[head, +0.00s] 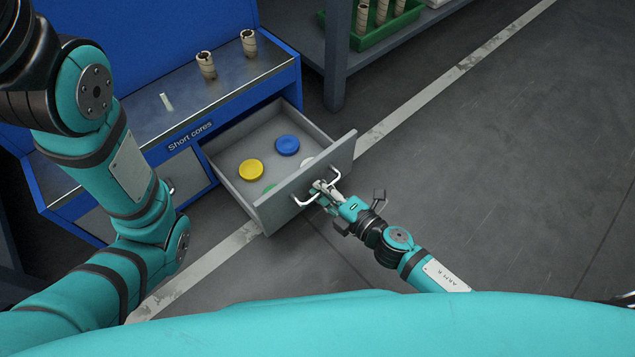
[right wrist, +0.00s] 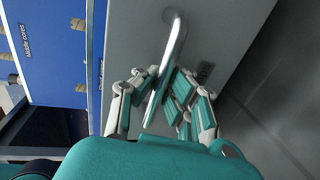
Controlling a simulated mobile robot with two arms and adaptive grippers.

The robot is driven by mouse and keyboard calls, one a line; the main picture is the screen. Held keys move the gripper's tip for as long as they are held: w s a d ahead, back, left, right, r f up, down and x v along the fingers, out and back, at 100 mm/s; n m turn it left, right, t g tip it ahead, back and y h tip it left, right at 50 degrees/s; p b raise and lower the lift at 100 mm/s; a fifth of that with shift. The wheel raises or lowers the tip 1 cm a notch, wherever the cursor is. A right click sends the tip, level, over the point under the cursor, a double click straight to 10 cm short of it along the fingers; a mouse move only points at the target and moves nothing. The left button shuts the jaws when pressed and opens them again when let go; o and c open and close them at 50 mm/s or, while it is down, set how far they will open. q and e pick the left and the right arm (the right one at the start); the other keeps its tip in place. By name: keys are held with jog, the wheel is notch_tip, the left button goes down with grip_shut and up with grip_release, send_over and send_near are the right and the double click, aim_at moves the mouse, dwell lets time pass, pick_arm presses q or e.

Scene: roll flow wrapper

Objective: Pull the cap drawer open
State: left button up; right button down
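The grey cap drawer (head: 290,201) stands pulled well out of the blue cabinet. A yellow cap (head: 251,169), a blue cap (head: 287,145) and partly hidden white and green caps lie inside. Its bar handle (head: 302,201) is on the front panel; it also shows in the right wrist view (right wrist: 176,40). My right gripper (head: 324,187) is at the handle, with its fingers closed around the bar from both sides; the exact contact is partly hidden. My left arm crosses the left side of the head view, but its gripper is out of the picture.
A closed drawer (head: 168,178) labelled "Short cores" is left of the open one, partly behind my left arm. Several cores stand on the cabinet's metal top (head: 180,110). A shelf post (head: 337,60) and a green crate (head: 385,28) are behind. Floor on the right is clear.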

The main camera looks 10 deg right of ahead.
jog(key=shift+s+d+r, duration=0.1)
jog(key=shift+d, duration=0.05)
jog(key=c, duration=1.3)
grip_release()
jog(key=shift+c, duration=0.2)
jog(key=shift+s, duration=0.1)
jog(key=v, duration=1.2)
